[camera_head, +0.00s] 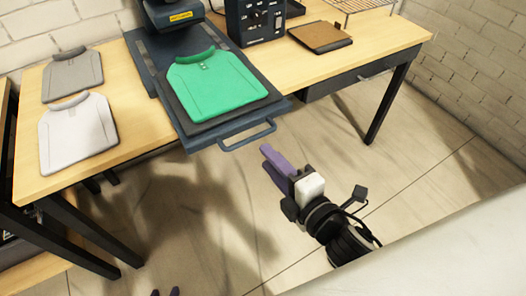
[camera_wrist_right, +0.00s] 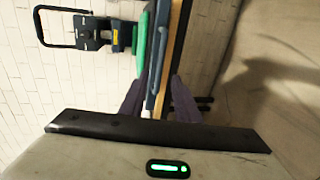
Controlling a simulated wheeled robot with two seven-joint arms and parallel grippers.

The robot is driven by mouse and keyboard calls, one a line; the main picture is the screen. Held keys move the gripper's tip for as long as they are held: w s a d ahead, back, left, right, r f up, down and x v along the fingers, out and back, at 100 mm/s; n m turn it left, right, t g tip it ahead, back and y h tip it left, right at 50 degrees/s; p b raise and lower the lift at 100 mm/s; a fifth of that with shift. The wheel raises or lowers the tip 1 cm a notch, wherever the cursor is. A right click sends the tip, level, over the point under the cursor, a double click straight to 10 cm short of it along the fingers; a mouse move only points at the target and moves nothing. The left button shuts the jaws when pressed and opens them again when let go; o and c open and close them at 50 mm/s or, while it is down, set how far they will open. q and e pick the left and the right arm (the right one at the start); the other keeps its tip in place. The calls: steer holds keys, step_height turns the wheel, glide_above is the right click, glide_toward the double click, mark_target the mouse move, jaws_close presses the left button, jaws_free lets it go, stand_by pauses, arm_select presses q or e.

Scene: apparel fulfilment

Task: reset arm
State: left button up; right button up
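My right gripper (camera_head: 268,156) has purple fingers and hangs in the air in front of the press tray's handle, apart from it. In the right wrist view its fingers (camera_wrist_right: 157,98) are spread with nothing held between them.
A green shirt (camera_head: 215,85) lies flat on the press's pull-out tray (camera_head: 230,128). Its handle (camera_head: 250,136) juts past the table edge. A grey shirt (camera_head: 72,73) and a white shirt (camera_head: 77,134) lie on the wooden table (camera_head: 112,78). A brown board (camera_head: 321,36) is at right.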

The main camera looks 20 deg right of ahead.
steer(key=shift+s+r, duration=0.1)
steer(key=shift+s, duration=0.2)
steer(key=s+f+m+g, duration=0.3)
steer(key=s+f+m, duration=0.3)
steer(key=f+m, duration=0.3)
steer(key=s+f+m+g, duration=0.4)
steer(key=s+f+m, duration=0.2)
steer(key=f+m, duration=0.3)
step_height(320, 180, down, 5)
steer(key=shift+s+d+r, duration=0.15)
steer(key=shift+s+d, duration=0.2)
steer(key=shift+d, duration=0.1)
stand_by(0.7)
